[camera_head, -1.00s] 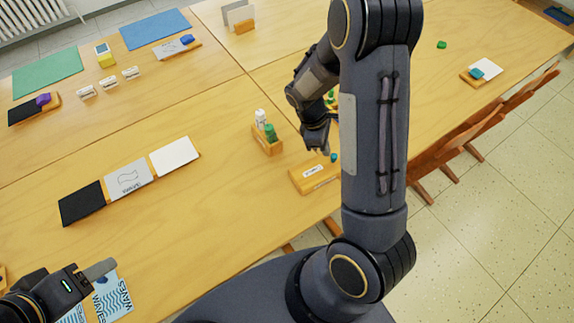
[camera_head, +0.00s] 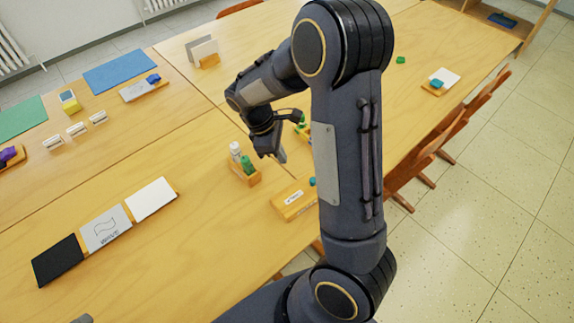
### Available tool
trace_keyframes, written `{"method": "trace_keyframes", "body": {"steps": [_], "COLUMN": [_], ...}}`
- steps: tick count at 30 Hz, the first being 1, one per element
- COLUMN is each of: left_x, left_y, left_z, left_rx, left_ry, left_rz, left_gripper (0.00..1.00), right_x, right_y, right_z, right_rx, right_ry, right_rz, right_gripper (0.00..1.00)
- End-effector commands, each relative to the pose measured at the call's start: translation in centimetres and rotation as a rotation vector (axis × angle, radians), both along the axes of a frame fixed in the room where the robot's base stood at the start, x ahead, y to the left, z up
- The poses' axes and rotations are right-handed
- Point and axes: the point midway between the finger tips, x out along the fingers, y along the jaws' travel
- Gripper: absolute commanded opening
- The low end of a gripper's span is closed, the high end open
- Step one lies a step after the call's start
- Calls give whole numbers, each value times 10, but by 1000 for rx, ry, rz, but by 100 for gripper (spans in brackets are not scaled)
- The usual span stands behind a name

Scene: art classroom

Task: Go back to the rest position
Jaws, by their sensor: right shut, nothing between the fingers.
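My right arm crosses the middle of the head view. Its gripper (camera_head: 282,157) is shut and empty. It appears just above and to the right of the small wooden holder (camera_head: 245,178) with a white bottle (camera_head: 235,151) and a green bottle (camera_head: 248,164). The labelled wooden block (camera_head: 295,207) shows below it, apart from the fingers. Of my left gripper (camera_head: 83,319) only a grey tip shows at the bottom left edge; the rest is out of the picture.
The wooden table (camera_head: 190,235) carries a black panel (camera_head: 57,260), a grey panel (camera_head: 106,228) and a white panel (camera_head: 151,199) in a row. A board with a blue item (camera_head: 153,79) lies farther back. Wooden chairs (camera_head: 415,178) line the right edge, with open floor beyond.

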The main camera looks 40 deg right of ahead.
Motion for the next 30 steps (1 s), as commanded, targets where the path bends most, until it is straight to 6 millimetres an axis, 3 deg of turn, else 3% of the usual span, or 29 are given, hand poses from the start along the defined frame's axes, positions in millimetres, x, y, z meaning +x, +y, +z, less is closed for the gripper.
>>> {"method": "trace_keyframes", "body": {"steps": [6, 17, 20, 30], "left_x": [0, 0, 0, 0], "left_y": [0, 0, 0, 0], "left_z": [0, 0, 0, 0], "left_rx": [0, 0, 0, 0], "left_ry": [1, 0, 0, 1], "left_rz": [0, 0, 0, 0], "left_gripper": [51, 51, 51, 51], "right_x": [6, -1, -18, -111], "right_y": [6, 8, 15, 65], "right_z": [21, 32, 48, 115], "right_rx": [2, 33, 107, 459], "right_ry": [-1, -32, -103, -437], "right_rz": [1, -43, -138, -631], "right_gripper": [0, 0, 0, 0]}}
